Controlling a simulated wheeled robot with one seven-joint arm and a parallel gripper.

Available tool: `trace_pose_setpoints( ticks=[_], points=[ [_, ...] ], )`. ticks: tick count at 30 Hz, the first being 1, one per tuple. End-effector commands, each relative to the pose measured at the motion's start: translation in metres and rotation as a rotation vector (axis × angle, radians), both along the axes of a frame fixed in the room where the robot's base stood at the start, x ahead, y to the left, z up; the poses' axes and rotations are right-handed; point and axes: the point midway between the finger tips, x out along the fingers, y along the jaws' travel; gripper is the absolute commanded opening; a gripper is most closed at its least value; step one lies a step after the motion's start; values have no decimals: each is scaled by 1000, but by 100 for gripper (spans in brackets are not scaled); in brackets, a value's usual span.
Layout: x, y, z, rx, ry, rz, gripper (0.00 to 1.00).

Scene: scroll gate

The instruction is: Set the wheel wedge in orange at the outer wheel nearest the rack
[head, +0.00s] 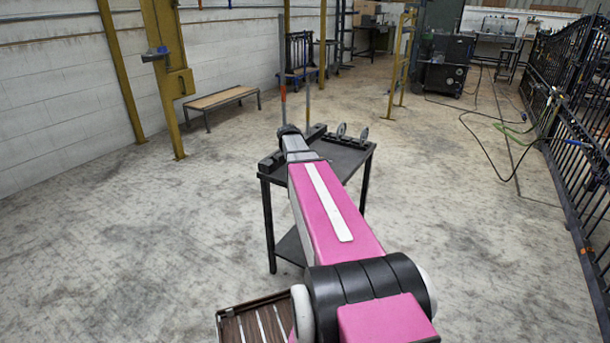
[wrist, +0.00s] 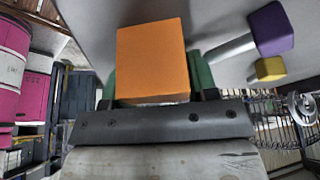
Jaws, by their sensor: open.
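An orange block (wrist: 152,60), which I take as the orange wheel wedge, fills the middle of the wrist view. My gripper (wrist: 157,84) is open, with a green finger showing on either side of the block. Whether either finger touches it I cannot tell. In the head view my arm reaches over a dark table, and its end hides the gripper and the block. Two small upright wheels (head: 341,130) (head: 363,135) stand at the table's back right. A wheel also shows at the right edge of the wrist view (wrist: 301,108). I cannot make out the rack for certain.
A purple block (wrist: 271,28) and a yellow block (wrist: 270,69), each by a grey rod, are right of the orange one. The dark table (head: 350,158) has thin legs. A bench (head: 220,97) stands back left; a black gate (head: 575,90) lines the right.

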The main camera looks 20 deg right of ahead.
Motion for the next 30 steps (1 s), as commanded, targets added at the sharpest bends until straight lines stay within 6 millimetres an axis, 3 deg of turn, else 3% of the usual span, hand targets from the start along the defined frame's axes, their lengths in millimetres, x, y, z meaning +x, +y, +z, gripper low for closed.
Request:
trace_pose_setpoints(
  ticks=[3, 4, 6, 9, 20, 29, 30],
  points=[
    [0, 0, 0, 0, 0, 0, 53],
    [0, 0, 0, 0, 0, 0, 47],
    [0, 0, 0, 0, 0, 0, 24],
    [0, 0, 0, 0, 0, 0, 15],
    [0, 0, 5, 0, -1, 0, 15],
    [0, 0, 42, -1, -3, 0, 15],
    [-12, 0, 48, -1, -1, -1, 15]
  ],
)
